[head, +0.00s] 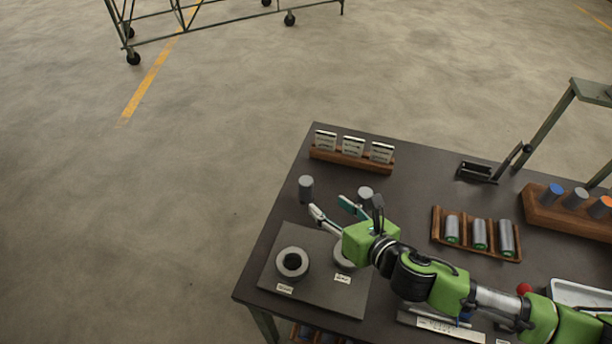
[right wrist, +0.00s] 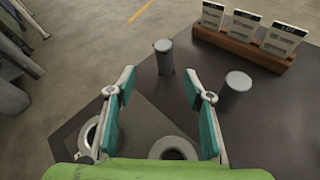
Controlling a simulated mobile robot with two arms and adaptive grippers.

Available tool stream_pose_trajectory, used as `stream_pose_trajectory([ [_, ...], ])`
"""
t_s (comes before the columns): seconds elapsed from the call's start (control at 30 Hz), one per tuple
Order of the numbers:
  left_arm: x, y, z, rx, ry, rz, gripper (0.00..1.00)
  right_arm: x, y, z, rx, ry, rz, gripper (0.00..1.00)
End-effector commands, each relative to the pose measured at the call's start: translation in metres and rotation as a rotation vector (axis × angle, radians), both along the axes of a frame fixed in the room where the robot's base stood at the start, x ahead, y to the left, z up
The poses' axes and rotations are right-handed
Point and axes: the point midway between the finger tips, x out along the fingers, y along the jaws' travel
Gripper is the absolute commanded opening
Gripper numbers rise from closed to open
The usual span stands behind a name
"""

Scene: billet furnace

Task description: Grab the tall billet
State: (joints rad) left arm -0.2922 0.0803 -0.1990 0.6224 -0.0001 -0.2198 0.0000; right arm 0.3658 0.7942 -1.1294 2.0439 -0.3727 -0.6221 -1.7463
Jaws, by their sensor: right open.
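Two grey upright cylinders stand on the dark table behind the plate. The left one (head: 306,189) looks slimmer and taller, and it also shows in the right wrist view (right wrist: 163,58). The other (head: 366,194) looks wider and squatter; it shows in the right wrist view (right wrist: 235,94) too, and in the head view my gripper partly hides it. My right gripper (head: 331,208) is open and empty, just in front of the cylinders. In the right wrist view its fingers (right wrist: 158,88) point toward the slim cylinder, which stands beyond the tips, apart from them. My left gripper is out of view.
A grey plate (head: 325,292) with two labelled rings (head: 292,263) lies below my gripper. A wooden card holder (head: 350,160) stands behind the cylinders. A wooden rack (head: 477,250) with metal cylinders and another rack (head: 565,213) are right. The table's left edge is close.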

Motion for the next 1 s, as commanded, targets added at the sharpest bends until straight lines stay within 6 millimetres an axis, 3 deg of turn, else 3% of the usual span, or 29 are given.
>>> stream_pose_trajectory([
  [0.2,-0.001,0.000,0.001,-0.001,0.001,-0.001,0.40,0.005,-0.004,-0.007,-0.171,-0.105,0.129,0.47],
  [0.5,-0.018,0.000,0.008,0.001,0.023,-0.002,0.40,0.042,0.020,-0.024,-0.174,-0.109,0.132,0.47],
  [0.7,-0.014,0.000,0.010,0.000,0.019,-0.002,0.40,0.062,0.033,-0.035,-0.174,-0.109,0.131,0.47],
  [1.0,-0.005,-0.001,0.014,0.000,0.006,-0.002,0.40,0.075,0.040,-0.040,-0.173,-0.108,0.130,0.47],
])
